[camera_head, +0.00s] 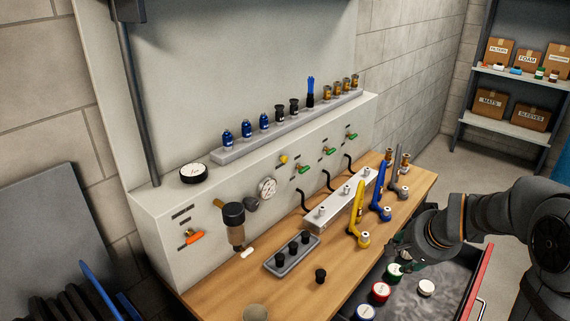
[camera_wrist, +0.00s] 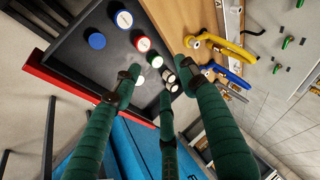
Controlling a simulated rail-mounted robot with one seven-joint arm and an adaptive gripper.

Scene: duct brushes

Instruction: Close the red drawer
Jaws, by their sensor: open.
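The red drawer stands open below the workbench. Its red front (camera_head: 473,287) with a metal handle shows at the lower right, and the dark tray is pulled out. In the wrist view the red front (camera_wrist: 62,74) runs along the left of the dark tray. My gripper (camera_head: 402,262) is over the open drawer near the bench edge. Its green fingers (camera_wrist: 162,72) are spread apart with nothing held between them. The fingers and arm hide part of the drawer.
In the drawer are a red jar (camera_head: 380,291), a blue jar (camera_head: 365,313), a green jar (camera_head: 394,272) and a white-topped one (camera_head: 427,287). Yellow (camera_head: 358,222) and blue (camera_head: 379,202) handled tools stand close by on the wooden bench (camera_head: 225,287). Shelves (camera_head: 513,128) stand behind.

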